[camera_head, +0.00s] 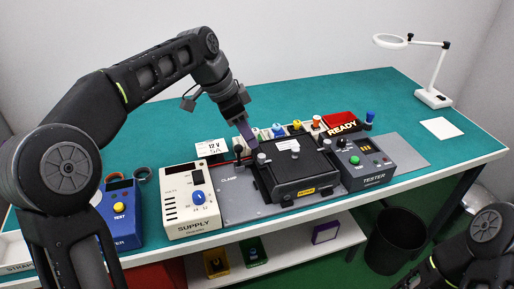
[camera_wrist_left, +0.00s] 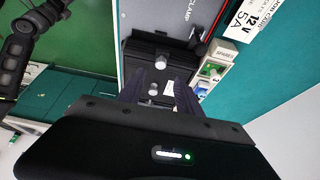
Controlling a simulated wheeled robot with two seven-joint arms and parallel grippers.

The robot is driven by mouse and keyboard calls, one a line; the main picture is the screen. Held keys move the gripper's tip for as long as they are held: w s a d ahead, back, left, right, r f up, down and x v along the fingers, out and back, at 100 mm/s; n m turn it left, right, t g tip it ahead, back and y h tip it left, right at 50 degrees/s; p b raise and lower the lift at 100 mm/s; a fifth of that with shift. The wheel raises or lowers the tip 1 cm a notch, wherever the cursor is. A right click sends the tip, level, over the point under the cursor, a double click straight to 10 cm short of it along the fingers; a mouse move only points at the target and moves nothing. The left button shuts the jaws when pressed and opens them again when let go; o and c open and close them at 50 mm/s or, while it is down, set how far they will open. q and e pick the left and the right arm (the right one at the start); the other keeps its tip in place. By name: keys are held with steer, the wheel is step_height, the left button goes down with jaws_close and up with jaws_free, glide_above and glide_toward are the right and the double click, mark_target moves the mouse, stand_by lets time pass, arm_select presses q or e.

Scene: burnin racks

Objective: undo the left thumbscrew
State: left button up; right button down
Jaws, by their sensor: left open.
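A black fixture (camera_head: 300,188) with a yellow label lies on the grey plate. The left thumbscrew (camera_head: 262,158) is a silver knob standing at the fixture's left side. In the left wrist view a silver knob that looks like this thumbscrew (camera_wrist_left: 160,62) stands just beyond the fingertips. My left gripper (camera_head: 249,143) is open, pointing down close above and behind the thumbscrew. Its two fingers (camera_wrist_left: 159,86) also show in the left wrist view, with nothing clearly held between them. Whether a finger touches the knob cannot be told. Only links of my right arm show; its gripper is out of view.
The supply box (camera_head: 188,210) stands left of the plate and the tester box (camera_head: 365,165) right of it. A black clamp knob (camera_head: 238,150) stands close to my left gripper. Coloured plugs and the READY sign (camera_head: 342,123) line the back. The teal table (camera_head: 300,92) behind is clear.

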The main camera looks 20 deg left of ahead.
mark_target(261, 156)
arm_select(q)
steer(key=x, duration=0.8)
steer(key=shift+a, duration=0.1)
jaws_close()
stand_by(0.4)
